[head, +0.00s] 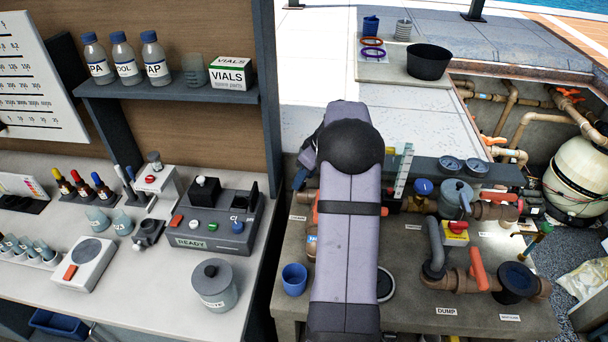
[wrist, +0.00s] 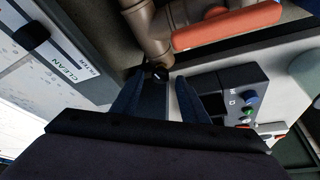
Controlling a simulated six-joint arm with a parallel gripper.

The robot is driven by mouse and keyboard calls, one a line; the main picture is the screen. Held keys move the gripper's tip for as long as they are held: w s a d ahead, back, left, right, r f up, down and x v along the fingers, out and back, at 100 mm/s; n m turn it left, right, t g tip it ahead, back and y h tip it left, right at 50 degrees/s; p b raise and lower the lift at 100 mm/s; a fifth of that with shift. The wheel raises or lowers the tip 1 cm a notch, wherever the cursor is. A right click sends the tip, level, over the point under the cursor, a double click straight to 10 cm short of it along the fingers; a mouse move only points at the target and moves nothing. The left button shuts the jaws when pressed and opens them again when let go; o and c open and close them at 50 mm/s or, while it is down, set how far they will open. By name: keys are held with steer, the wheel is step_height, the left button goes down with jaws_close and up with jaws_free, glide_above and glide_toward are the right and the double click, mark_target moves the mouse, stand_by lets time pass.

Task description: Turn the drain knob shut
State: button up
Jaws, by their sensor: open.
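My gripper (wrist: 158,88) shows in the wrist view with its two dark blue fingers apart. A small dark knob-like part (wrist: 160,72) sits at the lower end of a brown pipe (wrist: 150,35), in line with the gap between the fingertips. It may be the drain knob, but no label on it is readable, and I cannot tell whether the fingers touch it.
An orange handle (wrist: 225,28) lies close beyond the fingers. The grey tester (head: 215,222) stands left of my arm. A blue cup (head: 294,279) is beside my arm. Pipes with a red-orange handle (head: 478,268) and a yellow box (head: 455,234) are to the right.

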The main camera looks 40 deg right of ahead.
steer(key=shift+w+f, duration=0.15)
steer(key=shift+f, duration=0.25)
jaws_close()
steer(key=shift+a+f+m+b, duration=0.1)
steer(key=shift+f+m+b, duration=0.1)
steer(key=shift+m+b, duration=0.45)
steer(key=shift+a+r+m+h+b, duration=0.1)
steer(key=shift+r+m+h+b, duration=0.1)
steer(key=shift+m+h+b, duration=0.65)
steer(key=shift+y, duration=0.25)
jaws_free()
